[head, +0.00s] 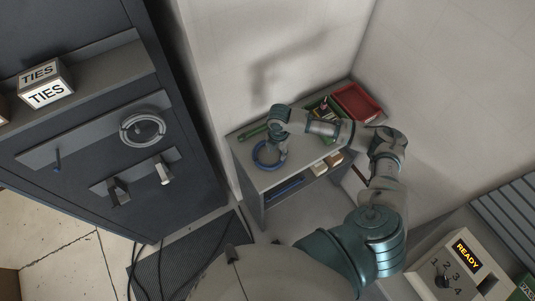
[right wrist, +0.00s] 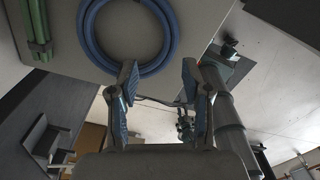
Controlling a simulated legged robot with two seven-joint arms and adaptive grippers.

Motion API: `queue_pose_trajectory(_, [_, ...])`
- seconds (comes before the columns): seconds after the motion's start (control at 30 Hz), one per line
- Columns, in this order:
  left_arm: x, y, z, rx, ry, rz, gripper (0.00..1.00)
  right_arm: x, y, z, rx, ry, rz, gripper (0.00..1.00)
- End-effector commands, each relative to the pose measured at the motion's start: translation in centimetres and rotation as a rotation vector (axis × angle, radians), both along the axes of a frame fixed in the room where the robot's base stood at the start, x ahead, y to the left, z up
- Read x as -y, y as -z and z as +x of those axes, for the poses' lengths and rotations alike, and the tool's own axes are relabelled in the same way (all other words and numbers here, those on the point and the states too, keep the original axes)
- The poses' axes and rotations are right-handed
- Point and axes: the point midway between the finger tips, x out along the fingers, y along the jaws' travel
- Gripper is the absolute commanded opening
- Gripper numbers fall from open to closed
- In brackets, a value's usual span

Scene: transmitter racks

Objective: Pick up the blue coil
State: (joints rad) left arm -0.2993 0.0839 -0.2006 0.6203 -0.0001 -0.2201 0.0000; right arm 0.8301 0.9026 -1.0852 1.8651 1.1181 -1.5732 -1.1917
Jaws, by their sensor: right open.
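The blue coil (head: 256,160) is a ring lying flat on the grey top of a small shelf unit (head: 246,178) in the head view. It also fills the upper middle of the right wrist view (right wrist: 88,42). My right gripper (head: 271,150) is above the coil in the head view. In the right wrist view my right gripper (right wrist: 160,78) has its two fingers spread apart with nothing between them. The left fingertip overlaps the lower rim of the coil; I cannot tell whether it touches. My left gripper is in neither view.
Green rods (head: 252,132) lie beside the coil and show in the right wrist view (right wrist: 38,30). A red tray (head: 358,102) sits at the far end of the unit. Walls stand behind it. A dark cabinet (head: 105,130) stands left, and a READY console (head: 455,272) lower right.

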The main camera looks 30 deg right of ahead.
Motion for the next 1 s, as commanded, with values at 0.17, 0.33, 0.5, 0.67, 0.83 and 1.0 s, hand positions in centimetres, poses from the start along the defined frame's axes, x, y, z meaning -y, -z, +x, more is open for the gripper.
queue_pose_trajectory(0.17, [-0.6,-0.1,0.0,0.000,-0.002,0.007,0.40,0.3,1.6,0.0,0.000,0.001,0.001,0.48])
queue_pose_trajectory(0.33, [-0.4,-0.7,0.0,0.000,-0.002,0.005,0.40,0.8,3.6,-0.4,-0.004,0.002,0.000,0.48])
queue_pose_trajectory(0.5, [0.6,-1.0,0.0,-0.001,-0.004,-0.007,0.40,0.9,6.1,-0.6,-0.001,0.001,0.000,0.48])
queue_pose_trajectory(0.67, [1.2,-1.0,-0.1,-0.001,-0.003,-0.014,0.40,0.6,6.7,-0.5,0.001,0.000,-0.002,0.48])
queue_pose_trajectory(0.83, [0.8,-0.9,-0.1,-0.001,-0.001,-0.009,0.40,0.6,6.7,-0.5,0.001,0.000,-0.002,0.43])
queue_pose_trajectory(1.0, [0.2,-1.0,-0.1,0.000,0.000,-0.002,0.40,0.8,6.8,-0.5,0.001,0.001,0.000,0.01])
